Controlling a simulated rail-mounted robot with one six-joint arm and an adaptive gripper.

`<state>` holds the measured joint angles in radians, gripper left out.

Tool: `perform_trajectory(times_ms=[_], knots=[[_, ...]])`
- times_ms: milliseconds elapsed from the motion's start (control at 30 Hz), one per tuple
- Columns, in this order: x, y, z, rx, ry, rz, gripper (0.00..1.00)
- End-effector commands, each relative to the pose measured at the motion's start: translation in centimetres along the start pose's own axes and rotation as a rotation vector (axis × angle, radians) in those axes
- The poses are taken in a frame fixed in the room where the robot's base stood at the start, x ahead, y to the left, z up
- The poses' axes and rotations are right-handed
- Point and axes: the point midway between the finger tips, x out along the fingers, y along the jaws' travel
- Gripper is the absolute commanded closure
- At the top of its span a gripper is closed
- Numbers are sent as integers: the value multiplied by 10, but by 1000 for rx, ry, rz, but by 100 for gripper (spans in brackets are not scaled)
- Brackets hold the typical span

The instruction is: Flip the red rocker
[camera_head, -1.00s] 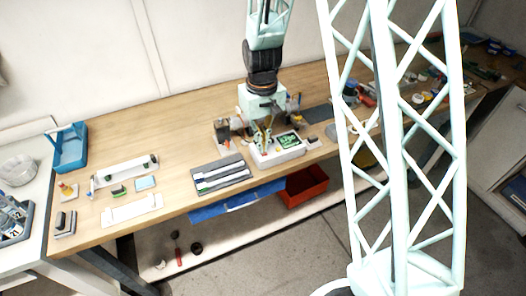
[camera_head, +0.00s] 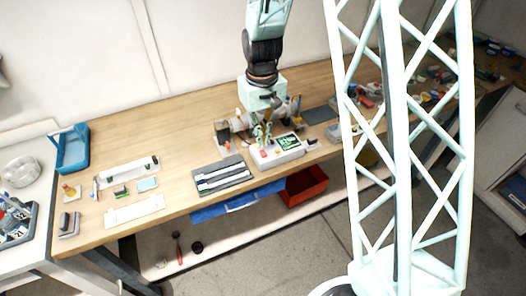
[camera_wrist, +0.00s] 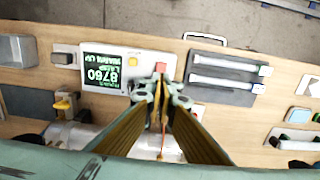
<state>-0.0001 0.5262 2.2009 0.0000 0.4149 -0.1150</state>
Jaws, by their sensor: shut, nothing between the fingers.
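The red rocker (camera_wrist: 161,67) sits at the edge of a white control unit (camera_wrist: 113,88) with a lit green display. It also shows in the head view as a small red patch (camera_head: 263,153) on the front of the white unit (camera_head: 291,155). My gripper (camera_wrist: 161,88) is shut and empty. In the wrist view its tips point at the rocker and appear just short of it; I cannot tell whether they touch. In the head view my gripper (camera_head: 264,138) hangs over the unit's left part. A yellow button (camera_wrist: 132,62) is beside the rocker.
A grey rack with white tubes (camera_head: 222,177) lies left of the unit. A metal cylinder (camera_wrist: 88,137) and other gear stand behind it. A red bin (camera_head: 303,186) is below the table's front edge. The bench at left has open wood between small parts.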

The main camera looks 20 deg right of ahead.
Motion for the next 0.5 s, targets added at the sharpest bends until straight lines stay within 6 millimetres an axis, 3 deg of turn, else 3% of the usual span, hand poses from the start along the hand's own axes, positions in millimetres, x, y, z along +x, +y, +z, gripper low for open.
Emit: perform_trajectory(times_ms=[500], knots=[[-26, 0, 0, 0, 1, 0, 100]])
